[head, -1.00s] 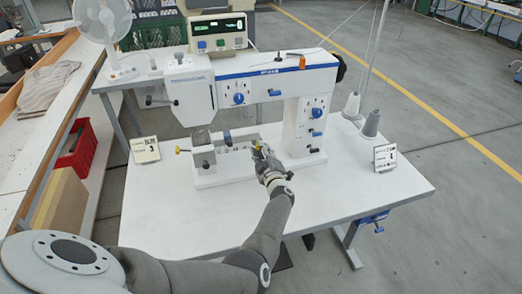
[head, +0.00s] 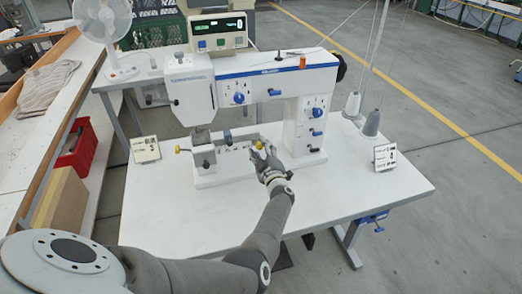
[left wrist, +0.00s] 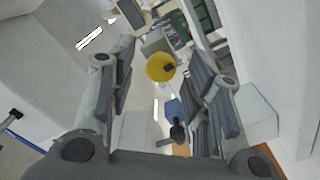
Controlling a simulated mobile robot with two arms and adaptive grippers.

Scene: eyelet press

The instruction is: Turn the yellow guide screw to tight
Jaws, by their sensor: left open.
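The yellow guide screw (head: 259,145) is on the bed of the white eyelet press (head: 224,170), right of centre; it also shows as a round yellow knob with a dark mark in the left wrist view (left wrist: 160,67). My left gripper (head: 262,155) is right at the knob in the head view. In the left wrist view my left gripper (left wrist: 165,85) has its fingers apart, with the knob between them and a gap on each side. Contact is not visible. My right gripper is in neither view.
A second small yellow knob (head: 178,149) sticks out at the press's left side. Label cards stand at the left (head: 145,149) and right (head: 385,156) of the white table (head: 340,205). Two thread cones (head: 371,123) stand at the right. The front table area is mostly clear.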

